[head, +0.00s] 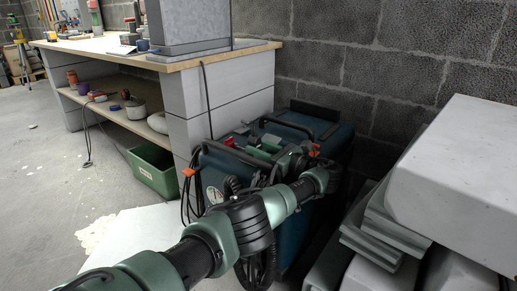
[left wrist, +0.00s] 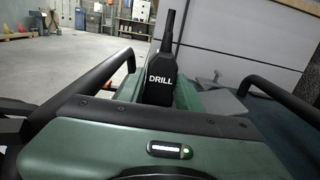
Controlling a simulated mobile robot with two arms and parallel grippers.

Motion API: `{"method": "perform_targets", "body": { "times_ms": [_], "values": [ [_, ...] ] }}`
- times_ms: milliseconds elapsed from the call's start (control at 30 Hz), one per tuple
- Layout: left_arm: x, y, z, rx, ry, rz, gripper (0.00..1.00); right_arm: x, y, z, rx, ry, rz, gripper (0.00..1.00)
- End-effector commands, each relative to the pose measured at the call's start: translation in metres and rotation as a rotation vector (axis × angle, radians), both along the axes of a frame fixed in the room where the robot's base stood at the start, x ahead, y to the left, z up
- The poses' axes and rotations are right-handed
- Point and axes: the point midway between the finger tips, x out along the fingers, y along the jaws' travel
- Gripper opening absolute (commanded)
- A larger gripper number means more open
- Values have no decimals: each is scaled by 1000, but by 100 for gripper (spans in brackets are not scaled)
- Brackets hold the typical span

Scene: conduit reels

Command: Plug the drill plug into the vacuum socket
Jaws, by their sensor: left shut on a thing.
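The black drill plug (left wrist: 160,88), marked DRILL in white, stands upright in the left wrist view with its narrow cable end up. My left gripper (head: 257,149) is shut on it, with a green finger on each side of the plug. The gripper is over the top of the dark blue vacuum (head: 334,150), between its two black handle bars, which also show in the left wrist view. The vacuum socket is hidden, so I cannot tell whether the plug is in it or above it. My right gripper is not in view.
A workbench (head: 265,46) with a grey end panel stands left of and behind the vacuum. A green crate (head: 152,174) lies on the floor beside it. Pale stacked blocks (head: 460,160) crowd the right side. A block wall (head: 335,50) closes the back.

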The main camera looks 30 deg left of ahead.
Motion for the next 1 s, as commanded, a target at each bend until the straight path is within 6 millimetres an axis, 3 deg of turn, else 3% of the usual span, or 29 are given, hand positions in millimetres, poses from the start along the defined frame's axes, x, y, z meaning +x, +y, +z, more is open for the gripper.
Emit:
{"method": "perform_targets", "body": {
  "times_ms": [33, 367, 400, 467, 500, 833, 1000],
  "values": [
    [-3, -1, -16, -11, 19, 1, 0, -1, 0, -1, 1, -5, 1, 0],
    [-3, -1, -18, -11, 18, 1, 0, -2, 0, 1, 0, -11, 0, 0],
    [-3, -1, -18, -11, 18, 1, 40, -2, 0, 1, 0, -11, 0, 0],
    [-3, -1, -18, -11, 18, 1, 57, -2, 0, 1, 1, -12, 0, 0],
    [-3, -1, -18, -11, 18, 1, 60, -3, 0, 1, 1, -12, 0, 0],
    [-3, -4, -18, -12, 18, 0, 60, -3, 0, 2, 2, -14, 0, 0],
    [-4, -27, -12, -11, 14, -3, 60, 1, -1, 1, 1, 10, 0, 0]
  ]
}}
